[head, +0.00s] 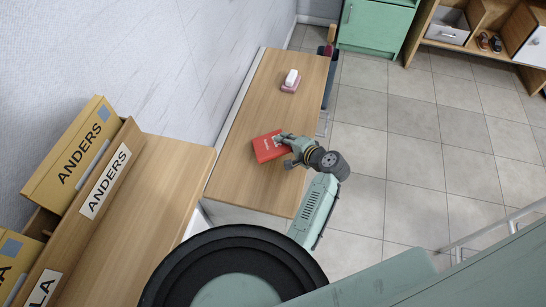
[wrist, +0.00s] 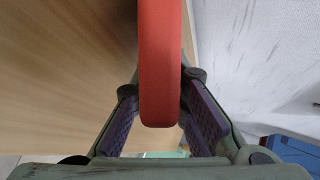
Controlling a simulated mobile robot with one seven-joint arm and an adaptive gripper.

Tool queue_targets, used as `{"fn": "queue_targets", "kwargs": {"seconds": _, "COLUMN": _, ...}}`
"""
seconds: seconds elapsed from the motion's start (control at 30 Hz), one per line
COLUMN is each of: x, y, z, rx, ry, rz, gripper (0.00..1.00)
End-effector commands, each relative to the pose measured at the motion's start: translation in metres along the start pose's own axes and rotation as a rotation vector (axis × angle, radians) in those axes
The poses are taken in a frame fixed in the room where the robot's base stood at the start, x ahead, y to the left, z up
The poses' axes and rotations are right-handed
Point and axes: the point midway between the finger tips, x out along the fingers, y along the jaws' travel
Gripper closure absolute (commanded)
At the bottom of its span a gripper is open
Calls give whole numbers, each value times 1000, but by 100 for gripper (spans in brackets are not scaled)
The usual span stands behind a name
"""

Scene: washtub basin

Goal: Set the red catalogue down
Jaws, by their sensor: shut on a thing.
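The red catalogue (head: 268,147) is at the wooden bench top in the head view, near the middle of its length. In the wrist view the red catalogue (wrist: 160,70) stands edge-on between the two fingers. My gripper (head: 285,143) is shut on its right side in the head view. In the wrist view my gripper (wrist: 160,115) has one purple-padded finger on each side of the catalogue. Whether the catalogue touches the wooden top (head: 242,175) cannot be told for sure. Its far end is cut off in the wrist view.
A white block on a pink base (head: 291,80) stands farther back on the wooden top. A wall runs along the top's left side. Tiled floor (head: 400,140) lies open at the right.

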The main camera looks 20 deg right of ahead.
Motion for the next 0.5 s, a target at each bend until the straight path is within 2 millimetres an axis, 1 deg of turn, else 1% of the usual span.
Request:
{"fn": "queue_targets", "kwargs": {"seconds": 0.07, "x": 0, "y": 0, "z": 0, "rx": 0, "ry": 0, "rz": 0, "gripper": 100}}
{"fn": "queue_targets", "kwargs": {"seconds": 0.1, "x": 0, "y": 0, "z": 0, "rx": 0, "ry": 0, "rz": 0, "gripper": 85}}
{"fn": "queue_targets", "kwargs": {"seconds": 0.27, "x": 0, "y": 0, "z": 0, "rx": 0, "ry": 0, "rz": 0, "gripper": 74}}
{"fn": "queue_targets", "kwargs": {"seconds": 0.3, "x": 0, "y": 0, "z": 0, "rx": 0, "ry": 0, "rz": 0, "gripper": 73}}
{"fn": "queue_targets", "kwargs": {"seconds": 0.5, "x": 0, "y": 0, "z": 0, "rx": 0, "ry": 0, "rz": 0, "gripper": 73}}
